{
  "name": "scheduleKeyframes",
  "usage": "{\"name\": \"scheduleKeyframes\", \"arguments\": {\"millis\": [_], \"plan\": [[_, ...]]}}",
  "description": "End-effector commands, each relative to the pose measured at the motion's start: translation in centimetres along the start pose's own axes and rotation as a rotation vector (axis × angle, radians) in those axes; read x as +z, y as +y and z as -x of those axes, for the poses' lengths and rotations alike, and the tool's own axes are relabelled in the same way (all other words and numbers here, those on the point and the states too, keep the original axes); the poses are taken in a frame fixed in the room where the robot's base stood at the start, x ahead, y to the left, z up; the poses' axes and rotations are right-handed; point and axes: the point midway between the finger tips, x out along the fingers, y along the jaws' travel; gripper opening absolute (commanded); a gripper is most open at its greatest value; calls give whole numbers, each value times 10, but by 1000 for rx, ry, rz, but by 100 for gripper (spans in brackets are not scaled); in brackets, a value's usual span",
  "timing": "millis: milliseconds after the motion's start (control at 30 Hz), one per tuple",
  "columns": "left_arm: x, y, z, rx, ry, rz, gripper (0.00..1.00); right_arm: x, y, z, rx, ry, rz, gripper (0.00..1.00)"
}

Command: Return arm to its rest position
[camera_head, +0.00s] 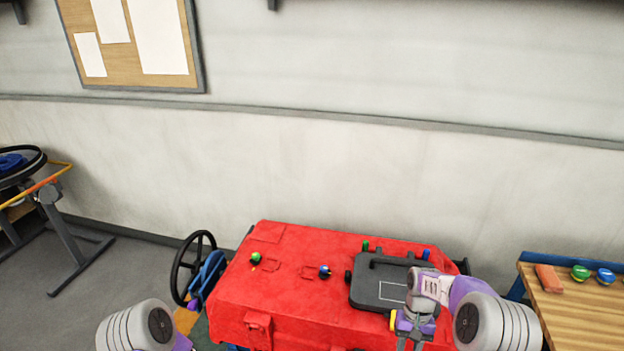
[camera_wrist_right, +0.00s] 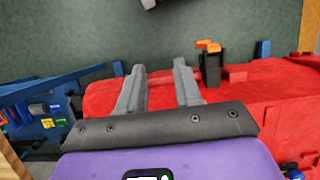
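My right arm reaches in from the right in the head view. Its gripper (camera_head: 413,340) points down at the front right of the red machine (camera_head: 300,290), partly cut off by the lower picture edge. In the right wrist view the two grey fingers of this gripper (camera_wrist_right: 157,70) stand apart with nothing between them. The red body (camera_wrist_right: 240,100) lies below and beyond them. Only a rounded grey and purple part of my left arm shows at the lower left of the head view; its gripper is out of view.
A dark grey lid (camera_head: 385,288) lies on the red machine beside my right arm. A wooden bench (camera_head: 580,315) with green and blue round items stands at the right. A black handwheel (camera_head: 192,268) is left of the machine. A wall is behind.

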Motion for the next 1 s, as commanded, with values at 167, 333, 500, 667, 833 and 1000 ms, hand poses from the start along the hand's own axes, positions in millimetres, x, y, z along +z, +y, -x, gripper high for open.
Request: {"name": "scheduleKeyframes", "arguments": {"millis": [167,333,500,667,833,1000], "plan": [[-2,-2,-6,0,3,0,49,0,-16,-46,-48,31,29,34],[-1,-4,-12,0,2,0,49,6,-36,-93,-103,72,56,34],[-2,-7,-20,0,1,0,49,29,-63,-156,-181,128,74,34],[-2,-11,-30,0,2,0,49,66,-89,-213,-260,204,71,34],[-2,-14,-37,0,2,0,49,105,-104,-245,-308,277,53,34],[-3,-15,-40,0,2,0,49,126,-108,-254,-325,323,38,34]]}}
